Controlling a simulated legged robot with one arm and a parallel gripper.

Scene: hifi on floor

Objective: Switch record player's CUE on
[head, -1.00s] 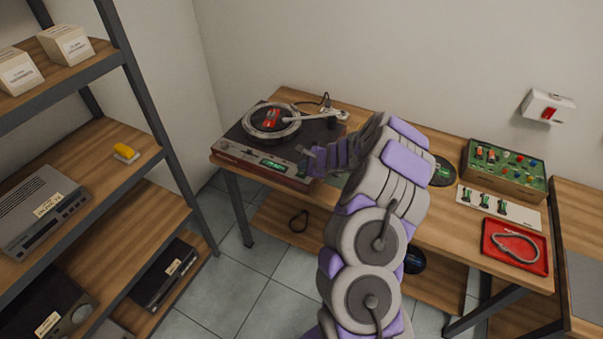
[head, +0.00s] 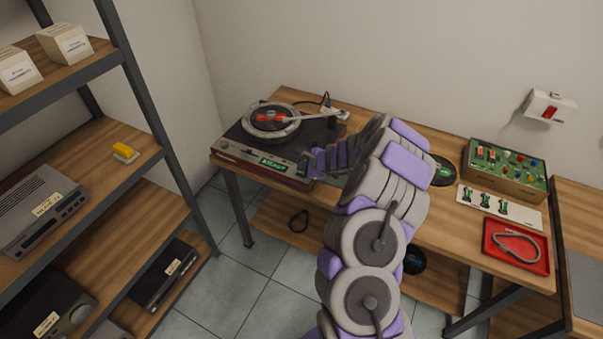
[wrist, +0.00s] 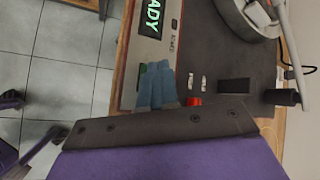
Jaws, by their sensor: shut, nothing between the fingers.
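A green lit display (head: 272,163) is on the front strip; in the wrist view the display (wrist: 152,17) shows "ADY". My gripper (wrist: 157,70) is shut and empty, its tips over the front right of the deck beside the display. Two small pale switches (wrist: 197,83) and a red button (wrist: 194,101) are right of the fingers. I cannot read which is CUE.
A green board (head: 507,160) with coloured parts, a white card (head: 500,207) and a red tray (head: 516,256) holding a cable stand on the table's right. A metal shelf (head: 125,50) stands at left. A white wall box (head: 548,108) hangs at right.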

